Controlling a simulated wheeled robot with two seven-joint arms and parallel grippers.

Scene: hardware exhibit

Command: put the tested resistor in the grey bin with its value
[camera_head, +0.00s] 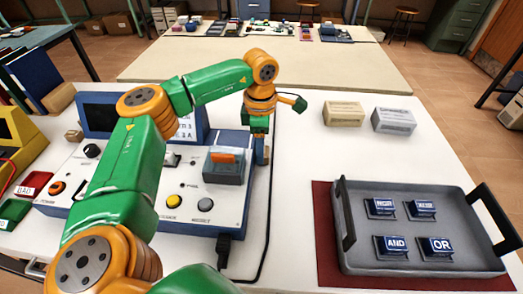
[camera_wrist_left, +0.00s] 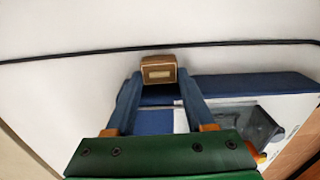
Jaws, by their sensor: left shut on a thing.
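My left gripper (camera_head: 261,140) is at the right end of the blue and white test console (camera_head: 205,190), pointing down. It is shut on a small brown block with a pale label (camera_wrist_left: 158,70), which sits between the blue fingertips (camera_wrist_left: 158,76) in the left wrist view. The block, perhaps the resistor, shows in part below the fingers in the head view (camera_head: 263,155). A grey tray (camera_head: 425,262) with black handles stands on a dark red mat at the right, holding small blocks marked AND, OR and other labels. I cannot pick out a grey bin with a value. My right gripper is out of view.
A beige box (camera_head: 343,113) and a grey box (camera_head: 393,121) stand on the white table beyond the tray. A black cable (camera_head: 268,215) runs along the console's right side. The white table between cable and mat is clear. A yellow device (camera_head: 18,140) stands at the left.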

